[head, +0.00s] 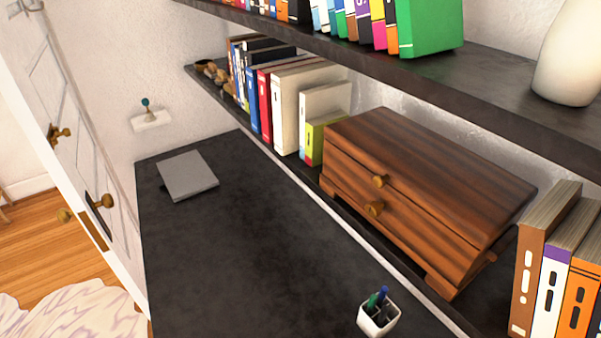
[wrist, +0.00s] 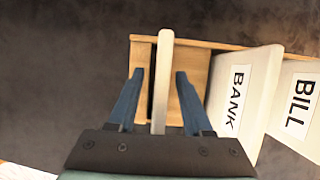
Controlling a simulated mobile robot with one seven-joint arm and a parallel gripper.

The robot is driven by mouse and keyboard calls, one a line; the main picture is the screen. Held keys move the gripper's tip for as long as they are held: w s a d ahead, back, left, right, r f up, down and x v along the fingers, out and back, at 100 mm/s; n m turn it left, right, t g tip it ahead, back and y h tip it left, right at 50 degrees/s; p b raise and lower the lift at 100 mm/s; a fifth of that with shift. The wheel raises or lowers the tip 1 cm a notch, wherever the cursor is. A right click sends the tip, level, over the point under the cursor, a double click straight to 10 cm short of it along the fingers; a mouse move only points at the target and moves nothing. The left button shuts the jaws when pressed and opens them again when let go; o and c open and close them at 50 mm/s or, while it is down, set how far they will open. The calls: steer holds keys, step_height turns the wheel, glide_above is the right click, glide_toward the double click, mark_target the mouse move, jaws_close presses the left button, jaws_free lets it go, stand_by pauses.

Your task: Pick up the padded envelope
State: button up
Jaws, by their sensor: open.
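My gripper (wrist: 159,72) shows only in the wrist view, with its two blue fingers apart. A thin, pale, upright edge (wrist: 164,55) stands between the fingers, with a gap on each side. It is seen edge-on; it may be the padded envelope, but I cannot tell for sure. It stands in a light wooden holder (wrist: 193,58), partly hidden by my gripper. To its right, in the same holder, are a pale item labelled BANK (wrist: 252,75) and another labelled BILL (wrist: 300,95). No padded envelope can be made out in the head view.
The head view shows a dark desk (head: 220,255) with a grey flat slab (head: 188,175) and a white pen cup (head: 378,318). A wooden chest (head: 420,180) and books (head: 290,100) stand on a shelf behind. The desk's middle is clear.

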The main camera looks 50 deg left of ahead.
jaws_close()
stand_by(0.3)
steer(key=shift+r, duration=0.1)
steer(key=shift+r+b, duration=0.45)
steer(key=shift+r, duration=4.7)
steer(key=shift+s, duration=0.1)
